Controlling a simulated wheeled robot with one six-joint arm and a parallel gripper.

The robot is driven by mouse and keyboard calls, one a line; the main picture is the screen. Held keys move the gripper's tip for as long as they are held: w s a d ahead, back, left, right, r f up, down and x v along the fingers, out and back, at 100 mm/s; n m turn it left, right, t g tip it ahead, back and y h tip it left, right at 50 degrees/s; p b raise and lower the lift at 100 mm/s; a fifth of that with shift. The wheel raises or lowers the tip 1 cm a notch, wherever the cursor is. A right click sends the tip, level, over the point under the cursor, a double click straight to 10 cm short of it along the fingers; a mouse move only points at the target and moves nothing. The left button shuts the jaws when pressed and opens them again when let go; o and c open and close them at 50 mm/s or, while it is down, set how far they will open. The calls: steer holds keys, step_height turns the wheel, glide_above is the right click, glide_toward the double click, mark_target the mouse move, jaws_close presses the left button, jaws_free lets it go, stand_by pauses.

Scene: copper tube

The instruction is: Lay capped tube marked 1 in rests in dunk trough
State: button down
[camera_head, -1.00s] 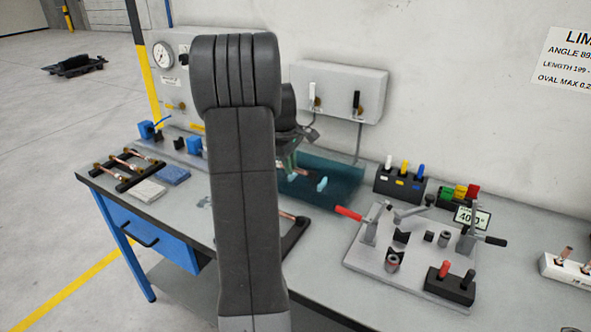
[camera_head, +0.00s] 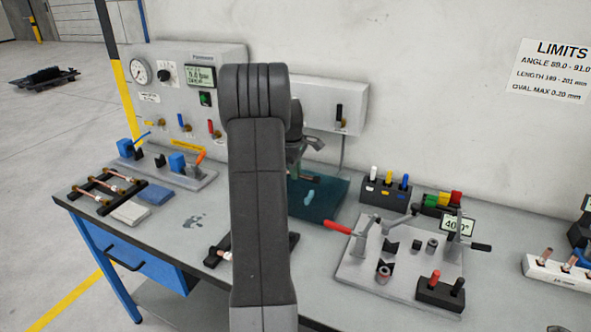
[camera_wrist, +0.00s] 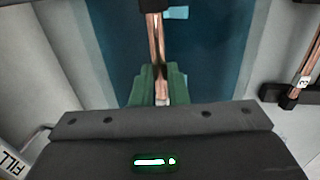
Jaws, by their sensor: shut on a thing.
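My gripper (camera_wrist: 158,90) has green fingers and is shut on a copper tube (camera_wrist: 156,42), which runs away from the fingers in the wrist view. A light blue piece (camera_wrist: 177,13) shows beside the tube's far end, next to a dark part. No mark is readable on this tube. The teal dunk trough (camera_wrist: 105,45) lies beneath. In the head view the trough (camera_head: 332,203) sits behind my arm, with a light blue piece (camera_head: 309,196) over it. My arm hides most of the gripper and tube there. I cannot tell whether the tube touches the rests.
A black rack with a marked copper tube (camera_wrist: 303,82) stands right of the trough in the wrist view. A clamp fixture plate (camera_head: 375,272) with a red handle is right of the trough. A tube rack (camera_head: 103,190) and a gauge panel (camera_head: 175,85) are at left.

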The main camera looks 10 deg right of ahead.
steer(key=shift+f+b, duration=1.6)
steer(key=shift+f, duration=1.55)
steer(key=shift+f, duration=0.25)
steer(key=c, duration=1.3)
jaws_free()
steer(key=shift+c, duration=0.2)
step_height(320, 180, up, 14)
steer(key=s+a, duration=0.1)
steer(key=s, duration=0.1)
steer(key=shift+a+f+b, duration=0.2)
steer(key=shift+a+b, duration=0.05)
steer(key=shift+b, duration=0.2)
steer(key=shift+s+f, duration=0.1)
steer(key=f, duration=0.4)
steer(key=w+d+f, duration=0.1)
steer(key=f, duration=0.4)
steer(key=w+f, duration=0.1)
steer(key=f, duration=0.3)
steer(key=shift+w+d+f+p, duration=0.1)
steer(key=shift+d+f+p, duration=0.05)
steer(key=shift+d+p, duration=0.2)
